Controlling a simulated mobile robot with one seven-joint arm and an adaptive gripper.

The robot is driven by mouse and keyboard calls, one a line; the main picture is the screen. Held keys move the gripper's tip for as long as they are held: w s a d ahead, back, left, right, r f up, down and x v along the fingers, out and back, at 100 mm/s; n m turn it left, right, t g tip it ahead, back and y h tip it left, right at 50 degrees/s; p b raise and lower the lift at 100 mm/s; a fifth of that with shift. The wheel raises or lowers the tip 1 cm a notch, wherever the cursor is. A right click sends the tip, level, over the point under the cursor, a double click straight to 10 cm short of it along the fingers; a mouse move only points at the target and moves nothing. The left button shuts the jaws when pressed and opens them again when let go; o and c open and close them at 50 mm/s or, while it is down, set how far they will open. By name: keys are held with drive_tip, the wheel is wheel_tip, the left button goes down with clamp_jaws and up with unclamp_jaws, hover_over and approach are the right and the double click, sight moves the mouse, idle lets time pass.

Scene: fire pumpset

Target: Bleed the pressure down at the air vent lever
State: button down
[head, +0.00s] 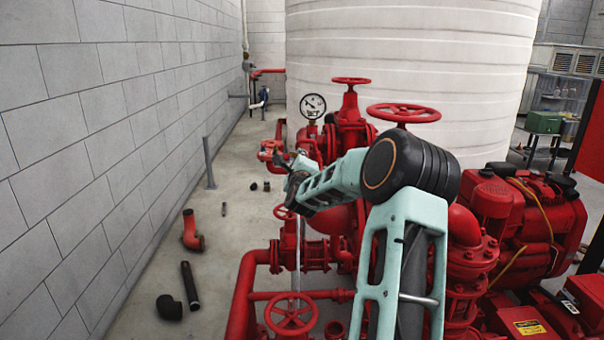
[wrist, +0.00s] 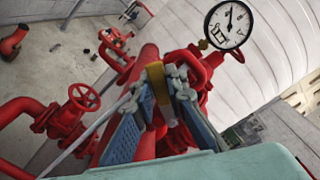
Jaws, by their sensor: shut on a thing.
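My gripper (wrist: 160,85) is shut in the wrist view, its two blue-padded fingers on either side of a small brass-yellow piece (wrist: 158,84). I take this piece for the air vent lever; the fingers hide much of its shape and its exact angle. In the head view my gripper (head: 291,174) is small and partly hidden by my wrist, beside the red pipework, and the lever cannot be made out. A round white pressure gauge (head: 313,105) stands upright just behind it; it also shows in the wrist view (wrist: 230,24), its needle pointing near the top there.
Red handwheels (head: 403,113) and (head: 291,313) stand around the arm. A red engine (head: 530,225) fills the right. A large white tank (head: 410,60) stands behind. Loose pipe pieces (head: 190,285) lie on the floor at left, where a clear strip runs along the block wall.

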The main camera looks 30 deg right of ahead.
drive_tip(key=m+b, duration=0.2)
drive_tip(key=b, duration=0.1)
drive_tip(key=d+r+m+b, duration=0.1)
drive_tip(key=b, duration=0.2)
drive_tip(key=s+m+b, duration=0.1)
drive_tip(key=m+b, duration=0.1)
drive_tip(key=shift+d+r+m+b, duration=0.2)
drive_tip(key=shift+d+m+b, duration=0.1)
drive_tip(key=shift+d+b, duration=0.1)
drive_tip(key=m+b, duration=0.1)
drive_tip(key=b, duration=0.1)
drive_tip(key=d+m+b, duration=0.1)
drive_tip(key=m+b, duration=0.1)
drive_tip(key=b, duration=0.1)
drive_tip(key=shift+s+r, duration=0.4)
drive_tip(key=shift+s+d+r+m+b, duration=0.2)
drive_tip(key=shift+d+m+b, duration=0.1)
drive_tip(key=shift+m+b, duration=0.4)
drive_tip(key=shift+s+d+r+m+b, duration=0.1)
drive_tip(key=shift+d+r+m+b, duration=0.15)
drive_tip(key=shift+m+b, duration=0.45)
drive_tip(key=c, duration=1.9)
unclamp_jaws()
drive_tip(key=shift+s, duration=0.1)
drive_tip(key=v, duration=1.1)
drive_tip(key=shift+s+a, duration=0.3)
